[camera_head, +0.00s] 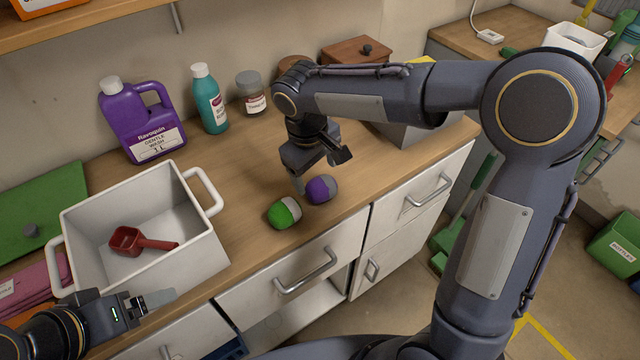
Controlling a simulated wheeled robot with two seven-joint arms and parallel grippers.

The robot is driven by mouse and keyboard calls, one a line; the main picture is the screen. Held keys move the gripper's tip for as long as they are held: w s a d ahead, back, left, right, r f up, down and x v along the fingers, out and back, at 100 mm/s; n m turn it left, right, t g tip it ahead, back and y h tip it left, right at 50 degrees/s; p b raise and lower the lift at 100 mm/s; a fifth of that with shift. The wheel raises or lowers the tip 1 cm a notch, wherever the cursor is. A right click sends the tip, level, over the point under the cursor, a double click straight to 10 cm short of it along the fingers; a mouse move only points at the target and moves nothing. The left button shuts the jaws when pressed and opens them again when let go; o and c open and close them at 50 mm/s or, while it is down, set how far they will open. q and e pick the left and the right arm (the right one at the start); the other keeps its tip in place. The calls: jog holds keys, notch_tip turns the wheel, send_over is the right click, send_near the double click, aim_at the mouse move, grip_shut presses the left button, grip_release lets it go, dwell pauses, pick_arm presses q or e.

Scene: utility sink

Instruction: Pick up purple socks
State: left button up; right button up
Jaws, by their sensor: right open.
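The purple socks (321,190) are a rolled purple and grey ball on the wooden counter, near its front edge. A green and grey sock ball (284,213) lies just to their left. My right gripper (320,172) is open and empty, pointing down just above and behind the purple socks, with one finger close to their left side. Whether it touches them I cannot tell. My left gripper (150,300) is at the lower left, in front of the white bin; its finger opening is not clear.
A white bin (196,262) with a red scoop (140,241) stands on the left. A purple jug (145,122), a teal bottle (209,99) and a jar (251,92) line the wall. A wooden box (352,52) stands behind my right arm.

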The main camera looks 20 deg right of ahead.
aim_at(321, 182)
jog(key=f, duration=0.2)
jog(key=d+f, duration=0.1)
jog(key=f, duration=0.2)
jog(key=shift+w+d+f, duration=0.1)
jog(key=shift+w, duration=0.05)
jog(key=shift+c, duration=0.4)
jog(key=c, duration=0.7)
